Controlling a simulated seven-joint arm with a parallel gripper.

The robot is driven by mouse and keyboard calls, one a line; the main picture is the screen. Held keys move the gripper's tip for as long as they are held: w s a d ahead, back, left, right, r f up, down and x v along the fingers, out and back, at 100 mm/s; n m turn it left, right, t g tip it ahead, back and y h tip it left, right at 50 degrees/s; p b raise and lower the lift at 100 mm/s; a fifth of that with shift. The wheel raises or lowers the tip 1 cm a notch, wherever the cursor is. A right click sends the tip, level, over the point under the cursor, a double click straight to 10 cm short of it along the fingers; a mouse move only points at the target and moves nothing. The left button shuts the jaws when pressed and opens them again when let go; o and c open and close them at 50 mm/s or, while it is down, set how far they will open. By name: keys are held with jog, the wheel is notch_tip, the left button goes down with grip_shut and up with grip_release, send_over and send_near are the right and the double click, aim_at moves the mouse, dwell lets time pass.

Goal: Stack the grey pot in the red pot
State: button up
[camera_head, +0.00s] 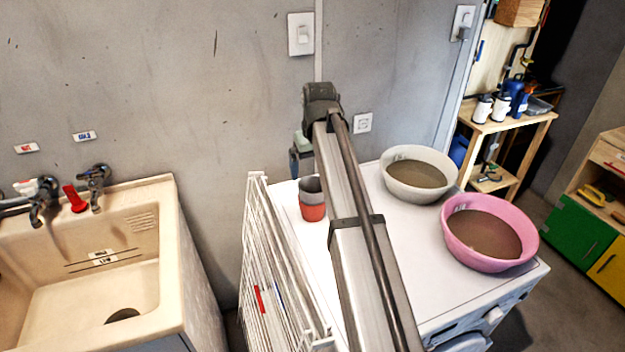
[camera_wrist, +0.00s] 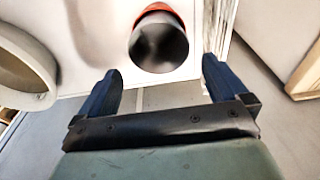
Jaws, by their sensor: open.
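The grey pot (camera_head: 311,184) sits upright in the red pot (camera_head: 313,212), on the white machine top near its left back part. Its grey upper part shows above the red one. In the wrist view the grey pot (camera_wrist: 158,45) shows its round dark mouth, with an orange-red edge of the red pot (camera_wrist: 160,9) behind it. My gripper (camera_wrist: 158,70) is open and empty, its two blue fingers apart from the pots. In the head view my gripper is largely hidden behind my arm, just behind and above the pots.
A white basin (camera_head: 381,184) and a pink basin (camera_head: 447,235), both with brown contents, stand on the machine top (camera_head: 400,270) to the right. A white drying rack (camera_head: 262,270) stands along its left side. The wall is close behind.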

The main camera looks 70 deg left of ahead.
jog(key=shift+d+r, duration=0.2)
jog(key=shift+r, duration=1.05)
jog(key=shift+d+r, duration=0.2)
jog(key=shift+r, duration=1)
jog(key=shift+w, duration=0.1)
